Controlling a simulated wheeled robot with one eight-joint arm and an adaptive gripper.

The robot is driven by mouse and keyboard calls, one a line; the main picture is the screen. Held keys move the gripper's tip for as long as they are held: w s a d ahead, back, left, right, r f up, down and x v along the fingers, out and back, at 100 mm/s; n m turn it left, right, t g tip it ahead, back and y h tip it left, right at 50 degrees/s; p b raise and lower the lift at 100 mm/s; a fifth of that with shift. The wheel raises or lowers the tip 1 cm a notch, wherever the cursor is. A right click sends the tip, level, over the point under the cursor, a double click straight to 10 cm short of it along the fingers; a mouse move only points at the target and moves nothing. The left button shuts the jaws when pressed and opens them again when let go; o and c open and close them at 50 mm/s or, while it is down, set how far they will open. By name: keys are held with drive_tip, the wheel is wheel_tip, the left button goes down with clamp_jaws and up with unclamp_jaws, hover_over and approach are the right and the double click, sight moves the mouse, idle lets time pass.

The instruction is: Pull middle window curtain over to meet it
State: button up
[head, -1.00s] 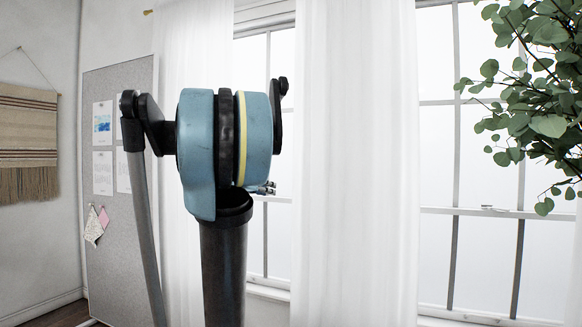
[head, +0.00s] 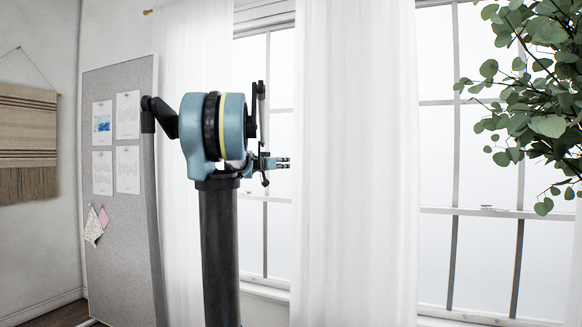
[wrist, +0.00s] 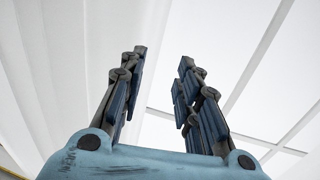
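The middle curtain (head: 355,160) is a long white sheer panel between the two windows in the head view, hanging straight down. Another white curtain (head: 190,65) hangs left of the left window, partly hidden by my arm. My gripper (head: 284,162) points right, its tips beside the middle curtain's left edge in the picture; I cannot tell if they touch. In the wrist view my gripper (wrist: 163,58) has its fingers apart with no cloth seen between them. White curtain cloth (wrist: 65,60) fills the left of that view; I cannot tell which panel it is.
The left window (head: 279,120) and right window (head: 480,170) have pale frames above a sill. A leafy plant (head: 545,95) hangs in at the upper right. A grey pinboard (head: 118,230) stands at the left, with a woven hanging (head: 28,125) on the wall beyond.

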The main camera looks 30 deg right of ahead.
sight(292, 163)
drive_tip(key=x, duration=0.9)
clamp_jaws()
